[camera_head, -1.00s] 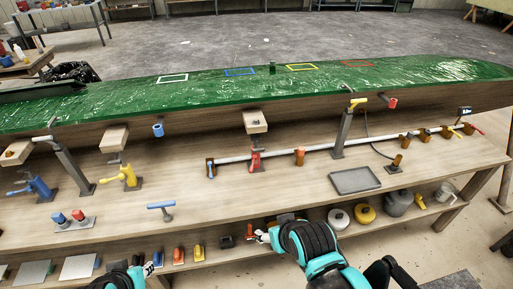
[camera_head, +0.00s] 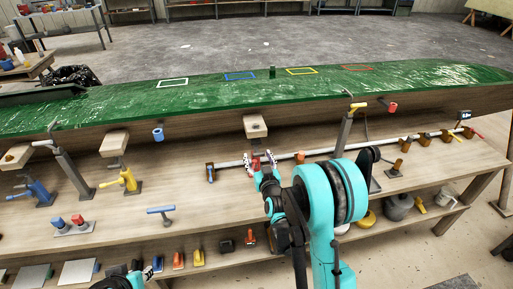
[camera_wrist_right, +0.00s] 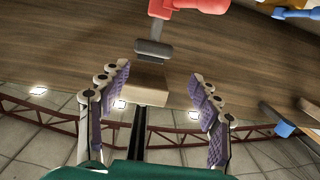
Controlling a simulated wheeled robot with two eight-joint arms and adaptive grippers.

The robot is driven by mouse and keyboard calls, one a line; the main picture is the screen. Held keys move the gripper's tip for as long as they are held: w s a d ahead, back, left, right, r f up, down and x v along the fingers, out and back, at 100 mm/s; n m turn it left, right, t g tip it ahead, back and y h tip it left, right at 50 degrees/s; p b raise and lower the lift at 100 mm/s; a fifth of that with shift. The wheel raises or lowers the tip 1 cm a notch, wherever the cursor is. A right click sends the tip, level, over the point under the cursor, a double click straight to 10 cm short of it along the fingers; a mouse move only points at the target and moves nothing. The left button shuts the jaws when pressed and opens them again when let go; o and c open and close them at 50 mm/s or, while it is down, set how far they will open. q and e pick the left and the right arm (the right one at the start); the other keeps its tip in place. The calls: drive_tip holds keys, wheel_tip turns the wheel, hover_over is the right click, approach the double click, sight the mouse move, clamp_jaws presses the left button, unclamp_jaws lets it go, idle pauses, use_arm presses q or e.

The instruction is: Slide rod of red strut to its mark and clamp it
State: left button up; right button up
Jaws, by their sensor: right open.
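The red strut stands on the bench under the green mould. In the head view its wooden pad (camera_head: 255,125) shows, while its red body is mostly hidden behind my right gripper (camera_head: 264,160). The right wrist view shows the red body (camera_wrist_right: 190,5), a short grey rod (camera_wrist_right: 156,30), a dark grey collar (camera_wrist_right: 153,48) and the pad (camera_wrist_right: 148,85). My right gripper (camera_wrist_right: 160,75) is open and empty, its fingers left and right of the pad and rod in that picture. I make out no mark on the rod. My left gripper (camera_head: 150,270) is low at the bottom edge, its jaws unclear.
A long pale bar (camera_head: 320,152) with orange-brown blocks lies on the bench (camera_head: 120,225) around the strut. A yellow strut (camera_head: 128,178) and a blue strut (camera_head: 40,190) stand to the left. A grey post (camera_head: 343,132) stands to the right. The mould (camera_head: 210,95) overhangs behind.

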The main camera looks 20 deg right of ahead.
sight(256, 145)
drive_tip(key=shift+w+d+f+t+h, duration=0.15)
drive_tip(key=shift+d+f+t, duration=0.15)
drive_tip(key=shift+f, duration=0.2)
drive_tip(key=shift+w+d+f+t+h, duration=0.2)
drive_tip(key=shift+d+f, duration=0.1)
drive_tip(key=shift+f, duration=0.15)
drive_tip(key=w, duration=0.2)
drive_tip(key=w+b, duration=0.1)
drive_tip(key=w, duration=0.2)
drive_tip(key=w+d, duration=0.1)
drive_tip(key=w, duration=0.1)
drive_tip(key=shift+w+b, duration=0.25)
drive_tip(key=shift+b, duration=0.05)
drive_tip(key=shift+c, duration=0.3)
clamp_jaws()
wheel_tip(256, 145, up, 4)
drive_tip(key=shift+r+p, duration=0.15)
drive_tip(key=shift+p, duration=1.05)
drive_tip(key=shift+w, duration=0.1)
